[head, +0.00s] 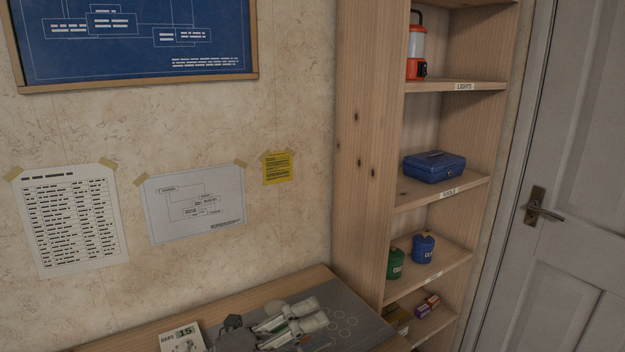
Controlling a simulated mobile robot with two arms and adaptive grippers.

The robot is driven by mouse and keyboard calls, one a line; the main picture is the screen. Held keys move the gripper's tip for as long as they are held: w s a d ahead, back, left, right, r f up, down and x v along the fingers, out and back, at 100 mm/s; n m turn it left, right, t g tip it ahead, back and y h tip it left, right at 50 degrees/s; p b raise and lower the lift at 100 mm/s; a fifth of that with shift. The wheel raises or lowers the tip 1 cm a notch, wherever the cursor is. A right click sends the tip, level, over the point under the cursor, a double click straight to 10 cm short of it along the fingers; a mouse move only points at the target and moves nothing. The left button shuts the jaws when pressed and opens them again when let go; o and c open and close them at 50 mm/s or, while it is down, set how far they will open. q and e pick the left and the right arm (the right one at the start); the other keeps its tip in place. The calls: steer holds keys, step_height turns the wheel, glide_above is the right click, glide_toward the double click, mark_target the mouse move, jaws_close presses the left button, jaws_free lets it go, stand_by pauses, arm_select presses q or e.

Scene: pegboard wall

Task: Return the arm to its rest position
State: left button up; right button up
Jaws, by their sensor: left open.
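My left gripper (291,322) shows at the bottom of the head view, over the wooden desk (240,306) with its dark grey mat (350,307). Its pale fingers are open, and I see nothing held between them. The lower part of my left arm is cut off by the bottom edge of the picture. My right gripper is not in view.
A small calendar (183,337) stands left of the gripper. A tall wooden shelf (365,150) rises right of the desk, holding a lantern (416,50), a blue box (434,167), a green canister (395,264) and a blue canister (423,247). A white door (570,200) is at right.

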arm_select(q)
steer(key=w+a+n+t+y, duration=0.4)
steer(key=a+n+t+y, duration=0.6)
steer(key=n, duration=0.7)
steer(key=s+a+f+n+g+y, duration=0.35)
steer(key=a+f+n+y, duration=0.55)
steer(key=f, duration=0.4)
steer(key=s+f+n+g, duration=0.2)
steer(key=s+f+g, duration=0.25)
steer(key=s, duration=0.35)
steer(key=s+f+n+g+h, duration=0.1)
steer(key=s+f+n+g, duration=0.15)
steer(key=s+f, duration=0.45)
steer(key=s+f+n+g, duration=0.1)
steer(key=s+f+g, duration=0.3)
steer(key=s, duration=0.6)
step_height(320, 180, down, 26)
steer(key=g, duration=0.2)
steer(key=s+a+f, duration=0.2)
steer(key=s+f, duration=0.6)
steer(key=s+a+f, duration=0.2)
steer(key=s+f, duration=0.6)
steer(key=s, duration=0.1)
steer(key=shift+f+g, duration=0.2)
steer(key=shift+g, duration=0.15)
steer(key=shift+s+m, duration=0.15)
steer(key=shift+m, duration=0.1)
